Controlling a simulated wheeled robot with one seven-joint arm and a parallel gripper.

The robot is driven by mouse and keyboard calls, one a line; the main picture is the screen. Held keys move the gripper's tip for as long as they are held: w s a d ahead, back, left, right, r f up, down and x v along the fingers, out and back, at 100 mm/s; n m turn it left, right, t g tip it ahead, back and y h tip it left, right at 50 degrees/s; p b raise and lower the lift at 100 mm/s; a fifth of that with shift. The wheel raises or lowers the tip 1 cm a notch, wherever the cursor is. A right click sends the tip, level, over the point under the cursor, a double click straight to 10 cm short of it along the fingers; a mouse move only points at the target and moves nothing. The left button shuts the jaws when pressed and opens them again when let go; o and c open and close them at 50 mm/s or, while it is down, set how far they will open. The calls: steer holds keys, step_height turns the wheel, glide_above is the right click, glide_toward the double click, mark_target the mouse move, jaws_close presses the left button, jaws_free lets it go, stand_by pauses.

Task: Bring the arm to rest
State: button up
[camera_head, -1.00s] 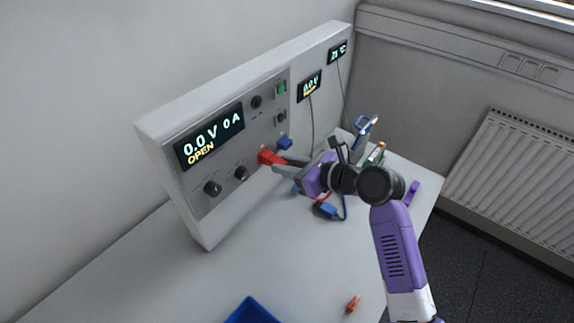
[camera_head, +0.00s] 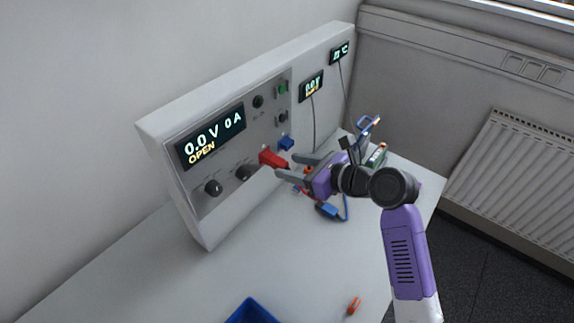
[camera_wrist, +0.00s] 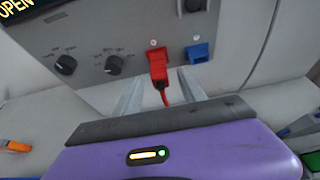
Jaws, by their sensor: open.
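My gripper (camera_head: 292,168) is open, its two grey fingers pointing at the panel of the cycler (camera_head: 155,150). A red plug (camera_head: 271,159) sits at the panel's lower right, just ahead of the fingertips. In the wrist view the red plug (camera_wrist: 158,68) stands between the open fingers (camera_wrist: 160,88), with its red lead hanging down. The fingers appear apart from it. A blue plug or socket (camera_head: 286,143) is to its right on the panel. The main display (camera_head: 210,137) reads 0.0 V, 0 A, OPEN. My purple wrist hides part of the bench behind it.
A blue connector (camera_head: 327,210) with leads lies on the bench below my wrist. Tools and a green item (camera_head: 377,155) stand behind my wrist. A blue tray (camera_head: 250,311) and a small orange item (camera_head: 354,306) are near the front. The bench's front middle is clear.

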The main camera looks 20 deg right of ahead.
steer(key=s+d+r+n+t+h, duration=0.2)
steer(key=d+r+n+t+h, duration=0.25)
steer(key=d+r+n, duration=0.35)
steer(key=s+d+f+n+t+h+b, duration=0.2)
steer(key=s+d+f+n+h, duration=0.15)
steer(key=s+f, duration=0.2)
steer(key=s+a+f+n+b, duration=0.1)
steer(key=s+n, duration=0.4)
steer(key=s, duration=0.7)
steer(key=s+a+f+n+g+b, duration=0.1)
steer(key=s+f+n, duration=0.4)
steer(key=s, duration=0.7)
steer(key=s+a+f+n+g+b, duration=0.1)
steer(key=s+a+f+n+b, duration=0.2)
steer(key=s+n, duration=0.4)
steer(key=s+a, duration=0.1)
steer(key=s, duration=0.4)
steer(key=shift+s+a+f, duration=0.25)
steer(key=shift+a+f, duration=0.05)
steer(key=shift+f, duration=0.1)
